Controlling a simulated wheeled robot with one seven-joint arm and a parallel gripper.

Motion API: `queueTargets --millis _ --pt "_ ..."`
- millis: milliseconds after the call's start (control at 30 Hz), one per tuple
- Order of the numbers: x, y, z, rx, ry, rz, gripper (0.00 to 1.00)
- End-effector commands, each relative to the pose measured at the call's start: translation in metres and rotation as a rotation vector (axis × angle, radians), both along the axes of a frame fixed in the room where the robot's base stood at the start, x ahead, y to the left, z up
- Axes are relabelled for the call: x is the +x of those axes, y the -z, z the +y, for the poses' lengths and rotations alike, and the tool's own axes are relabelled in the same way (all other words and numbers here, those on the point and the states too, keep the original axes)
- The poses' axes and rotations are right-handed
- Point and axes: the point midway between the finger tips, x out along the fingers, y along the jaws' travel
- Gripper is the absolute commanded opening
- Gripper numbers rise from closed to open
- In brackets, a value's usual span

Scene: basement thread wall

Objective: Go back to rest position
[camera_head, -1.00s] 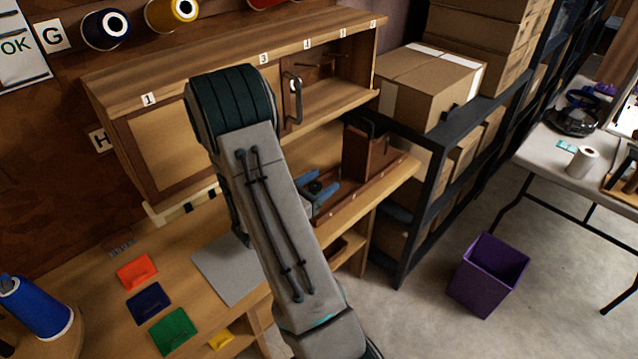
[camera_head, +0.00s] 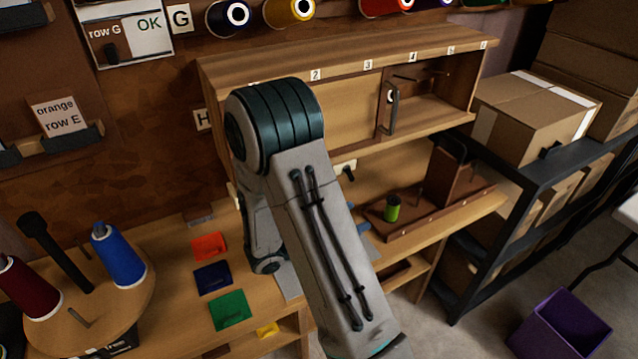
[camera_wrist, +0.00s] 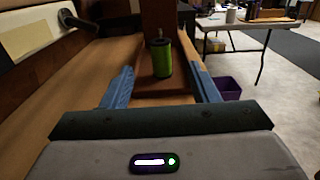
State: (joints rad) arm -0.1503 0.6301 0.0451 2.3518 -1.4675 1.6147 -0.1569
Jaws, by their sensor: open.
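My gripper (camera_wrist: 161,68) is open, its two blue fingers spread apart in the wrist view. A green thread spool (camera_wrist: 162,60) shows upright between the fingers in that picture, beyond them and apart from them. In the head view the spool (camera_head: 392,208) stands on a brown wooden tray (camera_head: 425,222) on the bench, right of my arm. My arm is bent over the bench and hides most of my gripper there; only a bit of blue finger shows by the tray's left end.
A wooden cabinet (camera_head: 345,90) with a handled door (camera_head: 392,110) hangs above the bench. Coloured patches (camera_head: 230,308) and a round stand with a blue cone (camera_head: 118,255) are at left. A black shelf with boxes (camera_head: 535,115) and a purple bin (camera_head: 560,325) are at right.

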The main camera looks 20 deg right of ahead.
Motion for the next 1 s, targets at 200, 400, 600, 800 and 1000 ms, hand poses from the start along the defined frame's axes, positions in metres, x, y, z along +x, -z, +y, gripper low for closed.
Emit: queueTargets --millis 200,400,600,800,1000 --pt "-0.004 -0.005 0.0 0.015 0.02 -0.017 0.54" --pt "-0.038 -0.035 -0.006 0.152 0.193 -0.154 0.54" --pt "-0.085 -0.06 0.004 0.386 0.438 -0.38 0.54" --pt "-0.117 -0.078 0.031 0.642 0.657 -0.629 0.54" --pt "-0.13 -0.099 0.068 0.919 0.851 -0.895 0.54"
